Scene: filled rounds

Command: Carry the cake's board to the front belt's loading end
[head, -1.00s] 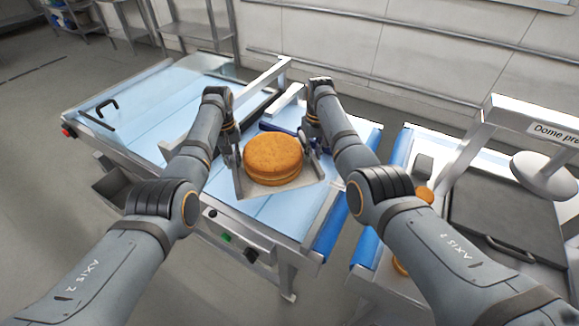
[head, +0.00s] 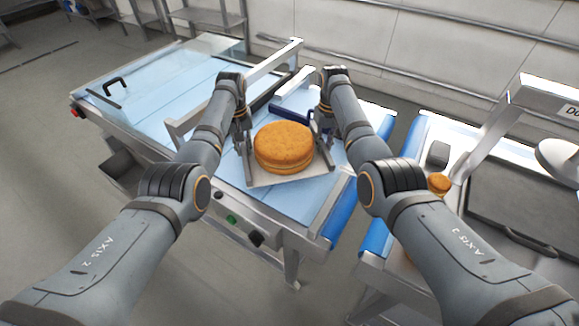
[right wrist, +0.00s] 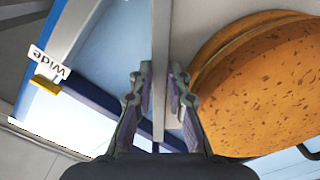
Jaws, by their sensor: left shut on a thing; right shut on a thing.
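The round orange-brown cake (head: 284,145) sits upright on its pale grey board (head: 262,181), which has an upright grip plate at each side. My left gripper (head: 243,143) is shut on the left plate. My right gripper (head: 323,135) is shut on the right plate. In the right wrist view, its fingers (right wrist: 160,105) close on the thin grey plate (right wrist: 161,40), and the cake (right wrist: 262,85) is beside it on the right. The board is over the light blue belt (head: 294,207); whether it touches the belt cannot be told.
A blue roller (head: 340,213) ends the belt on the right. Past a narrow gap stands another line with a blue roller (head: 377,236), small round cake (head: 439,183) and press frame (head: 520,110). A metal crossbar (head: 240,85) stands behind my left gripper. A "Wide" label (right wrist: 50,62) shows.

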